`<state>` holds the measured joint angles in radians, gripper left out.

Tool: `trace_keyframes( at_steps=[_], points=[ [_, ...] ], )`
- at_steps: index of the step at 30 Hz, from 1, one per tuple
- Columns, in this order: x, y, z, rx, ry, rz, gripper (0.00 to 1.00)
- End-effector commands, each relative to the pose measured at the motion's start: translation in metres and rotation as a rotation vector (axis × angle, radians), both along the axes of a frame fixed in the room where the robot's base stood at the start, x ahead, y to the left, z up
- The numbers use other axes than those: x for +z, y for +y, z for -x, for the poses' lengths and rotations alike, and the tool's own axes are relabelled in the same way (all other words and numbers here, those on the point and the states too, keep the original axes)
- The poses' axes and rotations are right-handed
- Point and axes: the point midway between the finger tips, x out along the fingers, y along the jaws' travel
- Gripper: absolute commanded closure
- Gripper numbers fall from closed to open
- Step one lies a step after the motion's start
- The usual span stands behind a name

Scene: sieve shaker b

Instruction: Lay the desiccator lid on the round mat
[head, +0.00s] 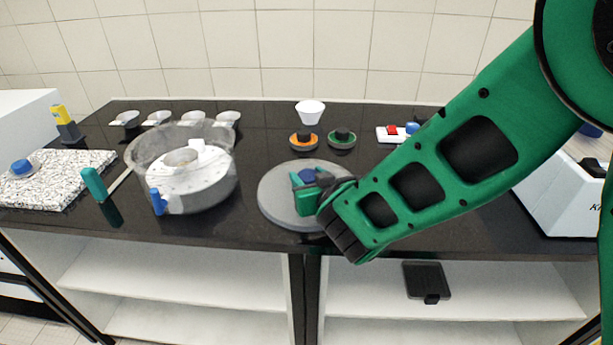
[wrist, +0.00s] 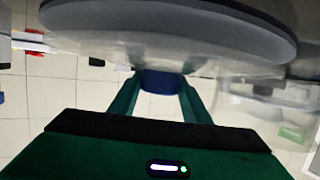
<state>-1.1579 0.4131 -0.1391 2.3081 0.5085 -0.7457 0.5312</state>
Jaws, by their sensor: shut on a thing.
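The round mat (head: 275,205) is a grey disc with a darker edge, lying on the black counter near its front. It also shows large at the top of the wrist view (wrist: 170,22). My gripper (head: 307,190) is over the mat, its green fingers shut on the blue knob (wrist: 162,82) of the desiccator lid. The lid's body is clear and hard to make out; a faint see-through haze lies between knob and mat in the wrist view. I cannot tell whether it touches the mat. The glass desiccator bowl (head: 222,172) stands left of the mat, with a white plate inside.
A teal-handled tool (head: 95,183) and a speckled slab (head: 60,180) lie left. An orange-ringed piece (head: 303,141), a green-ringed piece (head: 342,139) and a white cup (head: 310,112) stand behind the mat. A white machine (head: 560,190) stands right, behind my arm.

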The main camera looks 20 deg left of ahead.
Motion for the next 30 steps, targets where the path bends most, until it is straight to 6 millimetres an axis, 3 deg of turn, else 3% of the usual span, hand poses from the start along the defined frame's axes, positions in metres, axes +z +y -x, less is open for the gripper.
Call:
trace_keyframes(
  at_steps=[3, 4, 6, 17, 23, 30],
  points=[
    [-0.002, 0.0, 0.0, 0.0, -0.002, -0.001, 0.93],
    [-0.002, 0.0, 0.0, 0.0, -0.001, -0.001, 0.52],
    [-0.002, 0.0, 0.0, 0.0, -0.001, -0.001, 0.38],
    [0.001, 0.0, -0.001, -0.001, 0.0, -0.001, 0.38],
    [0.009, -0.015, 0.021, 0.001, 0.0, 0.0, 0.38],
    [0.024, -0.042, 0.058, 0.003, 0.0, -0.001, 0.38]
  ],
)
